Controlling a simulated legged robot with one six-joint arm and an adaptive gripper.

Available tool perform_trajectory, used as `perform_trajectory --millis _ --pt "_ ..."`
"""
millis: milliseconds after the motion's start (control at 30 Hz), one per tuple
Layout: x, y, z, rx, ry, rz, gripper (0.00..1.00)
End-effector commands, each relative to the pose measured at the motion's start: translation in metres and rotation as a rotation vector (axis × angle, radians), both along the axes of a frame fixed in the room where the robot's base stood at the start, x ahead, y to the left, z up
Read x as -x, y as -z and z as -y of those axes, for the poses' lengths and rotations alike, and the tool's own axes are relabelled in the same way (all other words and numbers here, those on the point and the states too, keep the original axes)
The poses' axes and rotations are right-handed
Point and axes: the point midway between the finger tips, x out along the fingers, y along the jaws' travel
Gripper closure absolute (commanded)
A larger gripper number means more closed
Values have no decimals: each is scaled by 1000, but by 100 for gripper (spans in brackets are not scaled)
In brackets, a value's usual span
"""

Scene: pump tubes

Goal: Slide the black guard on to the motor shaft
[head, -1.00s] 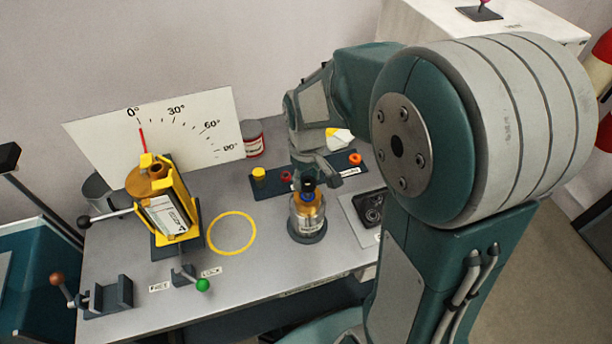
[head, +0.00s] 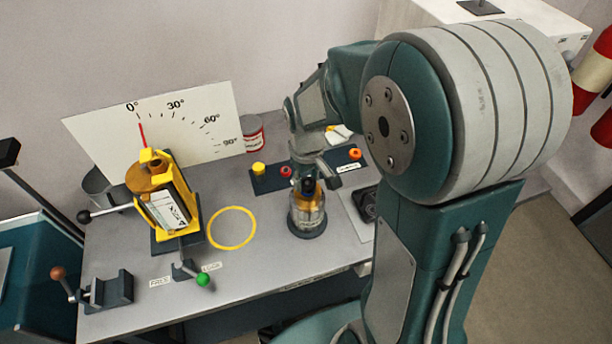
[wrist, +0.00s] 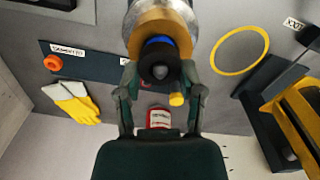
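The motor (head: 305,218) stands upright on the bench, a clear and silver body with a copper-orange upper part. It also shows at the top of the wrist view (wrist: 160,38). The black guard (wrist: 159,66) is over the motor's top, with a blue ring showing just behind it. A small grey round spot shows in its middle. My gripper (wrist: 159,70) has one finger on each side of the guard, seemingly touching it. In the head view my gripper (head: 307,170) is right above the motor. The shaft is mostly hidden, so how far the guard is on is unclear.
A dark rack (head: 268,184) with yellow, red and orange pieces lies behind the motor. A red-white can (head: 253,133) stands at the back. Left are a yellow ring mark (head: 232,229), a yellow tilting fixture (head: 160,200) and a green-knobbed lever (head: 202,279). Yellow-white gloves (wrist: 76,102) lie nearby.

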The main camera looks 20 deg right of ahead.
Motion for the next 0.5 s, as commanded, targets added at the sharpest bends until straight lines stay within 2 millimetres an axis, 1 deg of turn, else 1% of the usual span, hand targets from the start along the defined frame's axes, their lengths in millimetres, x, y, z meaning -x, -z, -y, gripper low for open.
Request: perform_trajectory --millis 33,67,100,500 --pt "0 0 0 0 0 0 32" --pt "0 0 0 0 0 0 19" --pt "0 0 0 0 0 0 10" --pt "0 -1 0 0 0 0 10"
